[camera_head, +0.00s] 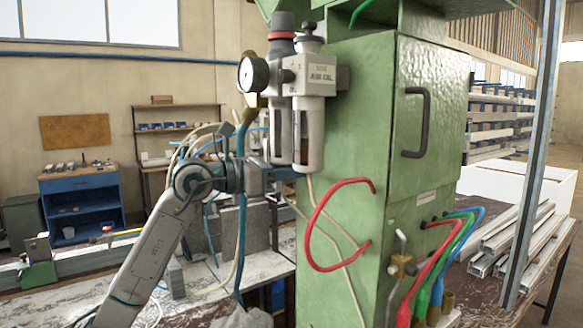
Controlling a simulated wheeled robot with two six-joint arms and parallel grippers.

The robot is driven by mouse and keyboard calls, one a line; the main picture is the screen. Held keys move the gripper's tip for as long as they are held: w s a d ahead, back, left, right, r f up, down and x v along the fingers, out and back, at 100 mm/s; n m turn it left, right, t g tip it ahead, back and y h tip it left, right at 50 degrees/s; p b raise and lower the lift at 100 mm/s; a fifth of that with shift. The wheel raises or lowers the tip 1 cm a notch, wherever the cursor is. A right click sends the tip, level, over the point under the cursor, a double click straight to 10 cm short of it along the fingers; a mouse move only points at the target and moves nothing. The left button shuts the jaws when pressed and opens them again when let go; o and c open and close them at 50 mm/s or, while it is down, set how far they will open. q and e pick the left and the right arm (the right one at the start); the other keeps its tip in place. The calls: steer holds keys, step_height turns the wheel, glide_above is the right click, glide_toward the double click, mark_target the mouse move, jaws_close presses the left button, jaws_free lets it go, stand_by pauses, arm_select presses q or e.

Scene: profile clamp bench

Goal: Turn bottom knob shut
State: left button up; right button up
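The air unit (300,77) is mounted on the left face of the green cabinet (345,130). It has a dark knob with a red ring (281,28) on top, a smaller dark knob (310,38), a pressure gauge (253,74) and two pale bowls (308,135) below. A brass valve (401,262) with a small pale lever sits low on the cabinet. I cannot tell for certain which part is the bottom knob. My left gripper (288,172) is level with the lower ends of the bowls; its fingertips are partly hidden there. Contact is unclear. My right gripper is not in view.
A red hose (318,215) loops out from the cabinet's left face. Red, green and blue hoses (447,240) hang at its lower front. Blue and pale cables hang around my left arm. Metal profiles (505,240) lie on the bench at right, beside an upright post (535,150).

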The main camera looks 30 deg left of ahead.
arm_select(q)
steer(key=shift+n+t+y, duration=0.3)
steer(key=shift+n+y, duration=0.2)
steer(key=shift+y, duration=0.1)
steer(key=o, duration=1)
steer(key=shift+a, duration=0.1)
